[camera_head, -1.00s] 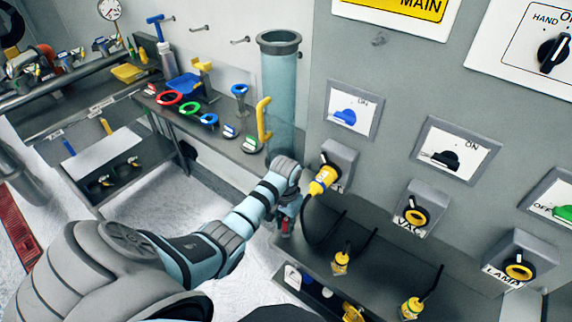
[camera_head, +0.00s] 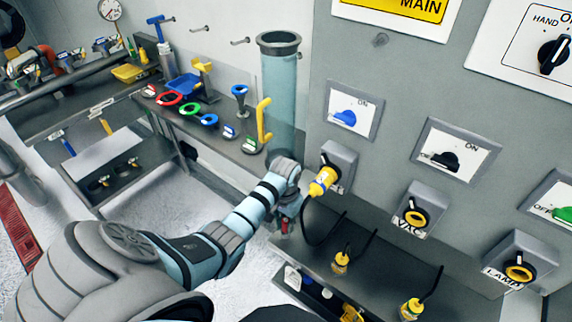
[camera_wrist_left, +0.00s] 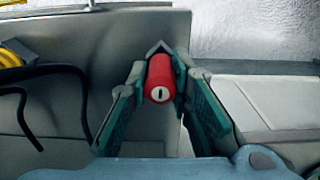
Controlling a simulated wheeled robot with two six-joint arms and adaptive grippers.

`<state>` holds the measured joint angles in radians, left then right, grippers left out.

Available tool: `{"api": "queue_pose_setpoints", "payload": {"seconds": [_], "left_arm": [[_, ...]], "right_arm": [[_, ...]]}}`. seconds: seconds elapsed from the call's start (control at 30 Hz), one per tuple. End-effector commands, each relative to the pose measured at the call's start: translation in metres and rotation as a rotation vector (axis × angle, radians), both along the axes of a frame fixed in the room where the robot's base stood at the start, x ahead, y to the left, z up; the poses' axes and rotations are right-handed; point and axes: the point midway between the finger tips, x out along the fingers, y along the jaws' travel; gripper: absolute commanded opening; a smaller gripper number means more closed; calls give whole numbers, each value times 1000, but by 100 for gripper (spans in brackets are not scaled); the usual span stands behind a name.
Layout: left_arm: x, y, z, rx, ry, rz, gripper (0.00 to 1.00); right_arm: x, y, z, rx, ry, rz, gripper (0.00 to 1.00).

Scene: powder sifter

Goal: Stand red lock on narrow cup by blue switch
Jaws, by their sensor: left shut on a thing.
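The red lock (camera_wrist_left: 159,82) is a short red cylinder with a pale keyhole face. In the left wrist view it sits between the fingers of my left gripper (camera_wrist_left: 161,68), which is shut on it. In the head view the left gripper (camera_head: 288,212) hangs beside the panel's lower shelf, and only a little of the red lock (camera_head: 285,228) shows below it. The blue switch (camera_head: 345,118) is on the grey panel, up and right of the gripper. I cannot make out a narrow cup by it. My right gripper is out of view.
A yellow plug (camera_head: 323,181) with a black cable is in the socket below the blue switch, close to my wrist. A clear tube (camera_head: 279,90) stands behind. Yellow connectors (camera_head: 340,262) rest on the dark shelf (camera_head: 375,275). Coloured rings (camera_head: 190,108) lie on the back bench.

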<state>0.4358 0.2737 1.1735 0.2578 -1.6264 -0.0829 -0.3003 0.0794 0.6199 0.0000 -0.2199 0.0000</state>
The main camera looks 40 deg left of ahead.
Motion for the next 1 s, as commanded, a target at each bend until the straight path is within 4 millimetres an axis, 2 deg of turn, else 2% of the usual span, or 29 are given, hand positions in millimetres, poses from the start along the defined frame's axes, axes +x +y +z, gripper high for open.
{"api": "queue_pose_setpoints", "payload": {"seconds": [0.8,0.83,0.97,1.0], "left_arm": [[0,0,-13,0,0,0,0],[0,0,-13,0,0,0,22],[0,0,-12,0,0,0,43],[0,0,-12,0,0,0,43]], "right_arm": [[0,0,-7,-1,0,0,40],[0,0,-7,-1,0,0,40],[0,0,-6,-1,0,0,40],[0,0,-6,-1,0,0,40]]}}
